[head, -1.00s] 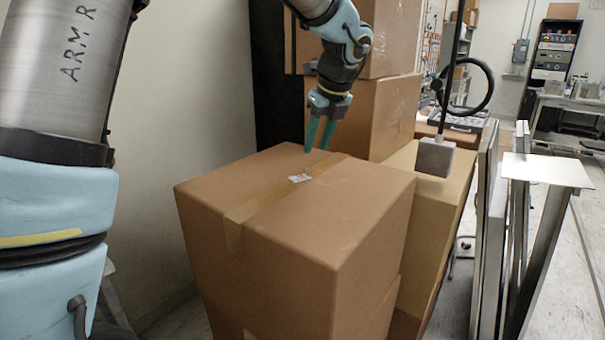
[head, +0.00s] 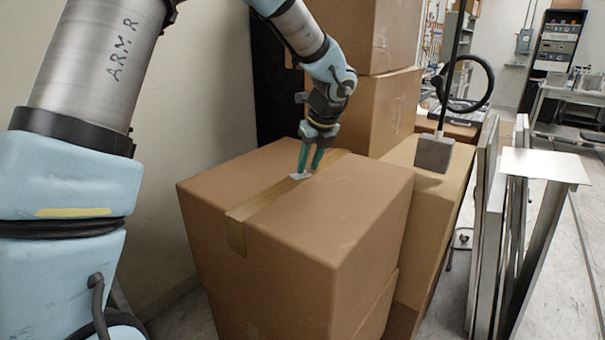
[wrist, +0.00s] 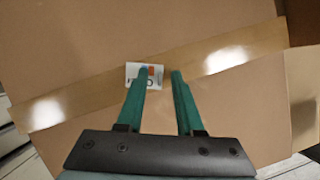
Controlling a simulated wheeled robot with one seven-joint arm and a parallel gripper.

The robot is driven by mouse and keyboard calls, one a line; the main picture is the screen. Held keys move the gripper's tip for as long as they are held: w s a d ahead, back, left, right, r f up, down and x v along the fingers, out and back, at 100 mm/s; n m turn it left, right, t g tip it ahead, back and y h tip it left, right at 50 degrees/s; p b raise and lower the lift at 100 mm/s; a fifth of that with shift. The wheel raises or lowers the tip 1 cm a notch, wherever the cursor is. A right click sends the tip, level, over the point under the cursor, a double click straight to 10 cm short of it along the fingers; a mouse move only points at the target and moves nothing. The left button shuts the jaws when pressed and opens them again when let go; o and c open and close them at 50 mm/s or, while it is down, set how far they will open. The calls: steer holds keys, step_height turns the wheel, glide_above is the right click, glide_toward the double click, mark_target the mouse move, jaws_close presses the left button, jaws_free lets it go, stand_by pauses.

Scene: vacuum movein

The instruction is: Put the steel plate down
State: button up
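I see no steel plate in my gripper. My gripper (head: 309,170) points down at the top of a brown cardboard box (head: 345,210), close above or touching it; I cannot tell which. In the wrist view, the two green fingers of my gripper (wrist: 160,72) are apart with nothing between them. A small pale tag (head: 300,176) with dark and orange print lies on the box's tape. The tag also shows in the wrist view (wrist: 133,74), partly behind the left finger. A flat, pale, metal-looking plate (head: 545,165) tops a metal frame at the right; I cannot tell if it is steel.
More cardboard boxes (head: 375,110) are stacked behind. A grey block (head: 434,153) on a dark pole stands above a lower box to the right. Upright panels (head: 485,215) stand beside the metal frame. A wall closes the left side. Floor (head: 575,270) shows at the far right.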

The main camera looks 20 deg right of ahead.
jaws_close()
stand_by(0.5)
